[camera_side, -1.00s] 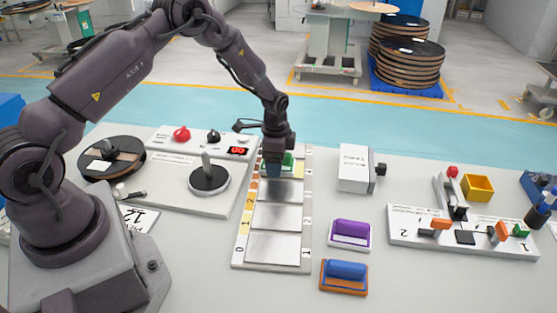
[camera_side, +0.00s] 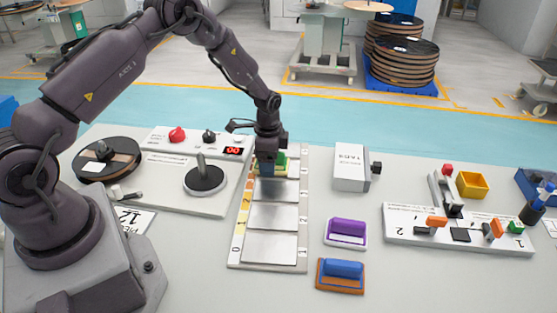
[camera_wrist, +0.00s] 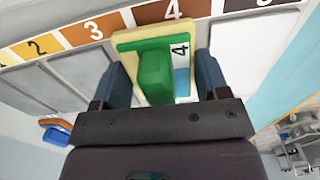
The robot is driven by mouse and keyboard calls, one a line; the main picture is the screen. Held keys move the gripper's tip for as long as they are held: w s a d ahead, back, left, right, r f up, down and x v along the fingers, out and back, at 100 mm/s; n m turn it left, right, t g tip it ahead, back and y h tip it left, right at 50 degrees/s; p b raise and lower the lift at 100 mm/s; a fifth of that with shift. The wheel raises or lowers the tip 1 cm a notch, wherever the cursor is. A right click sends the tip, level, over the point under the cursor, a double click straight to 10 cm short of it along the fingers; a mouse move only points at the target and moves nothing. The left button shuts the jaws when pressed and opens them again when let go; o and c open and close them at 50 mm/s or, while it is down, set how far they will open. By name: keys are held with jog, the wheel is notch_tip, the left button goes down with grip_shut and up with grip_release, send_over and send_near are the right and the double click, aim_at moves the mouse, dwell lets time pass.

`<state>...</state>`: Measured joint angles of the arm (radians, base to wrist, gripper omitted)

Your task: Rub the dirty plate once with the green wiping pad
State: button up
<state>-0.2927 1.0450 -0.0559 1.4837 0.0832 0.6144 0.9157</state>
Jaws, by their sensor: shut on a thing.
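My gripper (camera_side: 269,163) is shut on the green wiping pad (camera_side: 281,159) over the far end of a strip board. In the wrist view the pad's green block (camera_wrist: 153,72) sits between my two blue fingers, above a green and yellowish base. The strip board (camera_side: 303,235) carries a row of grey metal plates, the nearest (camera_side: 270,247) and the middle one (camera_side: 273,215) bare. The pad hides the plate beneath it. I cannot tell which plate is dirty, or whether the pad touches one.
A purple pad (camera_side: 346,232) and a blue pad on an orange-brown base (camera_side: 341,274) lie right of the board. A white box (camera_side: 350,167) stands behind them. A lever station (camera_side: 400,235) is at right.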

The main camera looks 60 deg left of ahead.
jog(key=shift+s+a+r, duration=0.1)
jog(key=shift+s+r, duration=0.05)
jog(key=shift+r, duration=3.85)
